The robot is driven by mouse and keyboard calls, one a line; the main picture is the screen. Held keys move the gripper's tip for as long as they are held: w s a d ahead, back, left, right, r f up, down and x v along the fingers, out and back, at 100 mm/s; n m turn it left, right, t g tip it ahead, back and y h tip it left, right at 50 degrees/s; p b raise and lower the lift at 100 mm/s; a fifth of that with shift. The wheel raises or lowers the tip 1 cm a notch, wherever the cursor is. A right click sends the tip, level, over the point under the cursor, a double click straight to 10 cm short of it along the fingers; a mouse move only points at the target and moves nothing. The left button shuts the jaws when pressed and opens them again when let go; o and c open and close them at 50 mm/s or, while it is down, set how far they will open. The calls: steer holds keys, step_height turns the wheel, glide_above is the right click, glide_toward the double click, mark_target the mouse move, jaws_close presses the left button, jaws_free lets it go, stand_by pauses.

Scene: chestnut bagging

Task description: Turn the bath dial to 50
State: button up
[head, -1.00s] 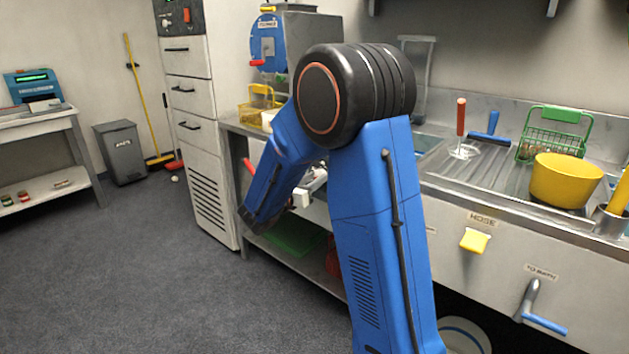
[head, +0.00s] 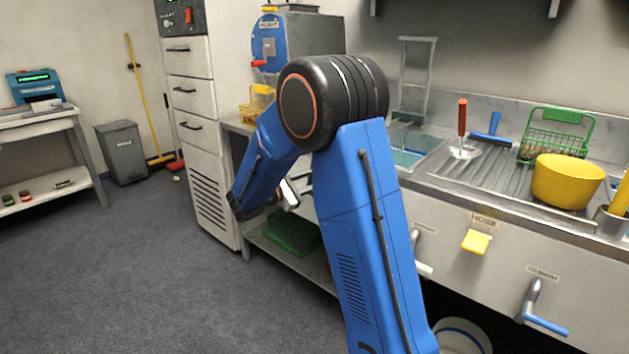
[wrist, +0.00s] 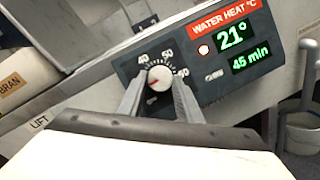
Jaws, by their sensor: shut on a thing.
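The bath dial (wrist: 161,73) is a round pale knob on the dark water heat panel (wrist: 258,66) in the wrist view. A scale around it shows 40, 50 and 60. A small red mark shows on the left of the knob's face; its exact reading is too small to tell. The green display (wrist: 232,36) reads 21°, with 45 min below. My gripper (wrist: 160,83) is shut on the dial, one grey finger at each side. In the head view the dial and fingertips are hidden behind my blue arm.
The bath basin (head: 408,157) lies behind my arm in the head view. A yellow bowl (head: 566,181) and green basket (head: 555,132) stand on the drainer. Handles stick out from the counter front.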

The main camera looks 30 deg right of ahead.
steer(key=m+y, duration=0.2)
steer(key=m, duration=0.6)
steer(key=r+m+y, duration=0.1)
steer(key=m+y, duration=0.1)
steer(key=m, duration=0.7)
steer(key=m+y, duration=0.2)
steer(key=m, duration=0.7)
steer(key=shift+s+d+r+g+y, duration=0.1)
steer(key=shift+d+r+g+y, duration=0.2)
steer(key=shift+g, duration=0.1)
steer(key=o, duration=1)
steer(key=shift+o, duration=0.2)
steer(key=v, duration=1.7)
steer(key=shift+s+a, duration=0.15)
